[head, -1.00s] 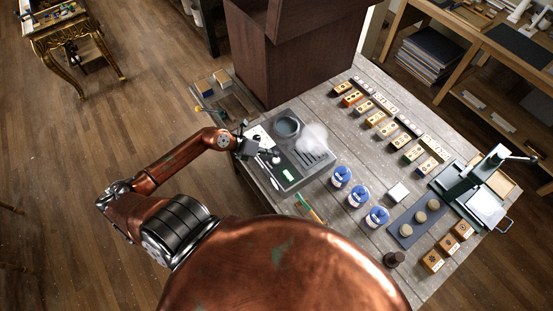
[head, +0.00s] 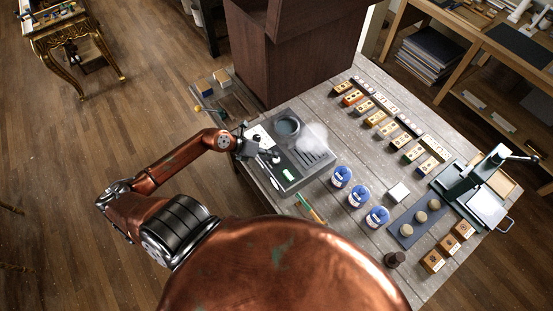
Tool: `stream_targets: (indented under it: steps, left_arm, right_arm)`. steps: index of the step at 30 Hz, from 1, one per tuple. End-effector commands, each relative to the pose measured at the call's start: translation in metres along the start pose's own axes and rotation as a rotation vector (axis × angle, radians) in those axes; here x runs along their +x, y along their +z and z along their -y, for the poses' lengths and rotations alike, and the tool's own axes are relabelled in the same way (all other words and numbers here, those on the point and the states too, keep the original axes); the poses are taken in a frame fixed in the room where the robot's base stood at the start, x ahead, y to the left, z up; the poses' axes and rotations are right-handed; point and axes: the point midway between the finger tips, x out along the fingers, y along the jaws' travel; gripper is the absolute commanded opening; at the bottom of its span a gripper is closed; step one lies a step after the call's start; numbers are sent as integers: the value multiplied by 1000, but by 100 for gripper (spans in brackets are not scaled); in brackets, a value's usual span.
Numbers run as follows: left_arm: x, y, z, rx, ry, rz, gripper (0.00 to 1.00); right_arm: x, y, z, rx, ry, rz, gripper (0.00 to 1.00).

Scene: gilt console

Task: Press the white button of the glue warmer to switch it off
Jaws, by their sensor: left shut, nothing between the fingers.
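The glue warmer (head: 318,166) is a dark grey flat unit on the near left part of the workbench. It has a round pot (head: 287,126) at its back left and slots at its right. A pale cloud like steam hangs over it. A small bright, greenish-white rectangle (head: 288,175) shows on its front; I cannot tell whether it is a display or the button. My left gripper (head: 270,157) is shut and empty, pointing at the warmer's left side. I cannot tell whether its tips touch. They hide part of that panel. My right gripper is out of view.
Several blue-and-white jars (head: 358,197) stand right of the warmer. Several small patterned blocks (head: 376,118) lie in rows farther back. A green press (head: 470,185) stands at the right. A tall dark wooden cabinet (head: 290,60) rises behind the warmer.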

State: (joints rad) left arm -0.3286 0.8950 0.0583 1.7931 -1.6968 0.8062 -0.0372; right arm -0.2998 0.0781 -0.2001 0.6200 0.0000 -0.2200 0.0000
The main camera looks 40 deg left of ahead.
Motion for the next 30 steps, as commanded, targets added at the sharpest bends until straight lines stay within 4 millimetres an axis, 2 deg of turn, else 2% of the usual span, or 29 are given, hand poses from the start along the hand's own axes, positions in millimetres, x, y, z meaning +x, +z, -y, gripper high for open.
stream_targets:
  steps: [23,30]
  left_arm:
    - [2,-2,-2,0,0,0,0]
    - [-4,3,3,0,0,-1,0]
  right_arm:
    - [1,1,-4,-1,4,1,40]
    - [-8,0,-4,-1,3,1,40]
